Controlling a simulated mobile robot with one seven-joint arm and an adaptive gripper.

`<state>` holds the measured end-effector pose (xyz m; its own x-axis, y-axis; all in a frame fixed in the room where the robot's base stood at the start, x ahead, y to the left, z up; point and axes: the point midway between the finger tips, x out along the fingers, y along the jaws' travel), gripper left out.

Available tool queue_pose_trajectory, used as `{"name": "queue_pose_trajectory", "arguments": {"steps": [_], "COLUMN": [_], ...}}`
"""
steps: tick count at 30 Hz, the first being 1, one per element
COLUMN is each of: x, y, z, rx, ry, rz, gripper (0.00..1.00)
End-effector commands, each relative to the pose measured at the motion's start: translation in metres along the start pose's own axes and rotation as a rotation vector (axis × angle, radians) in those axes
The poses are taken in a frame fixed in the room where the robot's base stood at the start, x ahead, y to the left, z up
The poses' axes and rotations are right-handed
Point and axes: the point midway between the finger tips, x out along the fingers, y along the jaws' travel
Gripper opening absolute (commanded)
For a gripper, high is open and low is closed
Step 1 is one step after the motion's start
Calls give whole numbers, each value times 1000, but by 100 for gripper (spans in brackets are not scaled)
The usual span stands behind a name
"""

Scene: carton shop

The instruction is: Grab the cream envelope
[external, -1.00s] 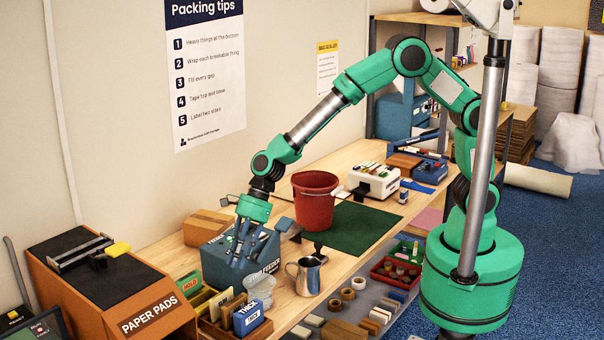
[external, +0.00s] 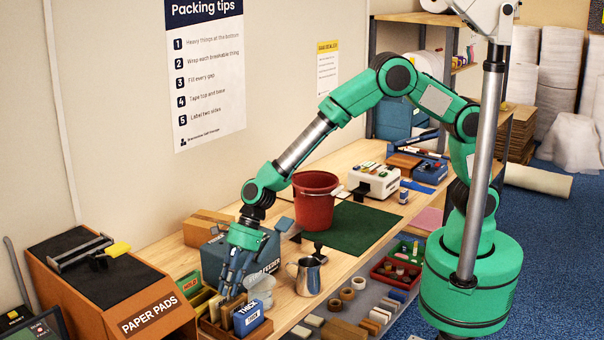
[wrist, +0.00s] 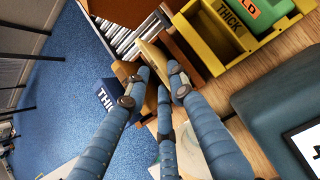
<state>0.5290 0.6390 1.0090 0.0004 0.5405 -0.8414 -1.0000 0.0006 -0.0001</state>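The cream envelope (wrist: 153,60) stands upright in a brown rack (wrist: 188,42), between my fingertips in the wrist view. My gripper (external: 232,294) points down over the rack at the front left of the bench. In the wrist view my gripper (wrist: 157,85) has its blue fingers spread on both sides of the envelope's top edge, with a gap between them. I cannot tell whether any finger touches it. A blue THICK block (external: 248,314) stands at the rack's right side.
A blue-grey feeder box (external: 215,262) stands close behind my gripper. A yellow tray (wrist: 222,55) with a green block lies beside the rack. A metal jug (external: 306,275) and a red bucket (external: 315,205) stand to the right. An orange PAPER PADS box (external: 150,318) is at left.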

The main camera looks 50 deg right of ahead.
Motion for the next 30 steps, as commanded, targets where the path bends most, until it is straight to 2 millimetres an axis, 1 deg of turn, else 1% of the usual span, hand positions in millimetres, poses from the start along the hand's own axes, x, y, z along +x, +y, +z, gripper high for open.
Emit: {"name": "queue_pose_trajectory", "arguments": {"steps": [5,8,11,18,21,30], "x": [0,5,14,42,49,52], "y": [0,0,0,1,0,0], "z": [0,0,0,0,1,2], "rx": [0,0,0,0,0,0], "ry": [0,0,1,1,1,0], "rz": [0,0,1,2,1,0], "gripper": [23,23,23,23,23,23]}}
